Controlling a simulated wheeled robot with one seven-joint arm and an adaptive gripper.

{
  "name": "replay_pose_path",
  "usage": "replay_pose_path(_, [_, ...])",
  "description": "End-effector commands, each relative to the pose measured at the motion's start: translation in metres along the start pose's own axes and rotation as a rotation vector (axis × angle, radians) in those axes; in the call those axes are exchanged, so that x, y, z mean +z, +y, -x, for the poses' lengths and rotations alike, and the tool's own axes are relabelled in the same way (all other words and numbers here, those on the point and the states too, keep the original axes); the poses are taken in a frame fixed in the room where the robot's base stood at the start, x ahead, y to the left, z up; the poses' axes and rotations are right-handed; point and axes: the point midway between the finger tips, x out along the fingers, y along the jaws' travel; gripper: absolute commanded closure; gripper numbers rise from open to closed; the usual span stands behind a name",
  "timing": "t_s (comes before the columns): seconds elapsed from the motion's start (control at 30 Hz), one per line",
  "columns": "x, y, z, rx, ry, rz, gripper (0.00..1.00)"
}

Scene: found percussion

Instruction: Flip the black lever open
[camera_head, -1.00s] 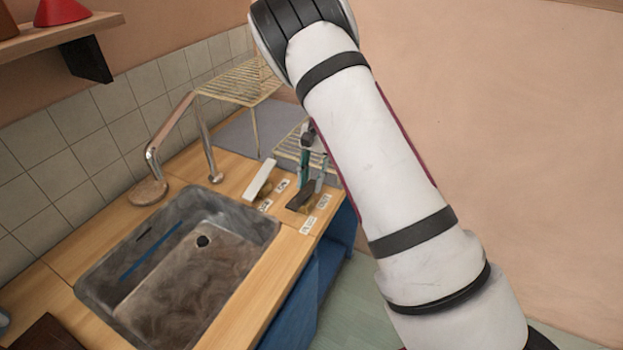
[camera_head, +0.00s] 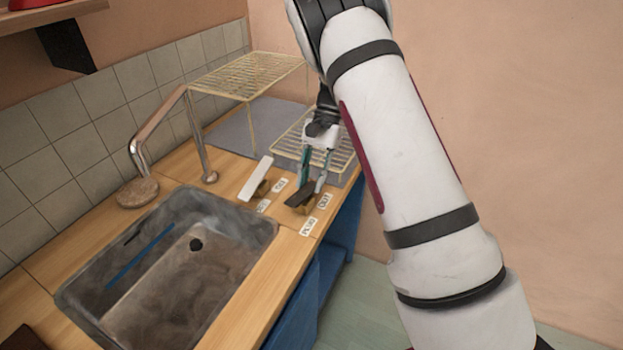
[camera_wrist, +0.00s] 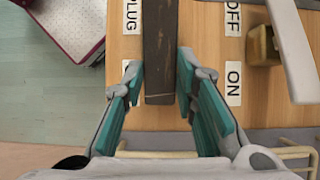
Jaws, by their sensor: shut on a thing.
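The black lever (camera_head: 299,203) is a dark bar on the wooden counter to the right of the sink. In the wrist view the lever (camera_wrist: 160,40) runs down from the top edge, its near end between my fingers. My gripper (camera_head: 313,184) points down at the lever from above. In the wrist view my gripper (camera_wrist: 160,78) has one teal-padded finger on each side of the lever and is shut on it. A thin gap seems to show beside the lever there. The lever's far end is out of the wrist view.
A white lever (camera_head: 256,178) stands tilted left of the black one; it also shows in the wrist view (camera_wrist: 292,45). Labels lie around both, including PLUG (camera_wrist: 131,15). A wire rack (camera_head: 250,75) stands behind. The sink (camera_head: 180,255) with a faucet (camera_head: 160,135) is left.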

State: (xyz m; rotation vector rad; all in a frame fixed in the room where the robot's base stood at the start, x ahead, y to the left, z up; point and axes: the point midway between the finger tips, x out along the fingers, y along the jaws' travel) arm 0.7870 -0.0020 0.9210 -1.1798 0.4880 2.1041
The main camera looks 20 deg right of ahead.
Motion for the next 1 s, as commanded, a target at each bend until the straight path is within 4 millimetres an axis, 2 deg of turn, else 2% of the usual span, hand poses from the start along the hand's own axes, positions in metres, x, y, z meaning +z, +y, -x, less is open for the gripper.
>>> replay_pose_path(0.03, [0.0, -0.001, 0.0, -0.001, 0.0, 0.001, 1.0])
replay_pose_path(0.07, [0.0, 0.0, 0.0, -0.001, 0.0, 0.001, 0.67])
replay_pose_path(0.1, [0.0, 0.0, 0.0, -0.001, 0.0, 0.001, 0.58])
replay_pose_path(0.13, [0.0, 0.0, 0.0, -0.001, 0.0, 0.001, 0.53])
replay_pose_path(0.43, [0.0, 0.0, 0.001, 0.0, 0.0, 0.0, 0.53])
replay_pose_path(0.57, [-0.001, -0.001, 0.009, -0.002, 0.002, 0.0, 0.53])
replay_pose_path(1.0, [-0.001, 0.0, 0.092, -0.003, 0.003, 0.0, 0.53])
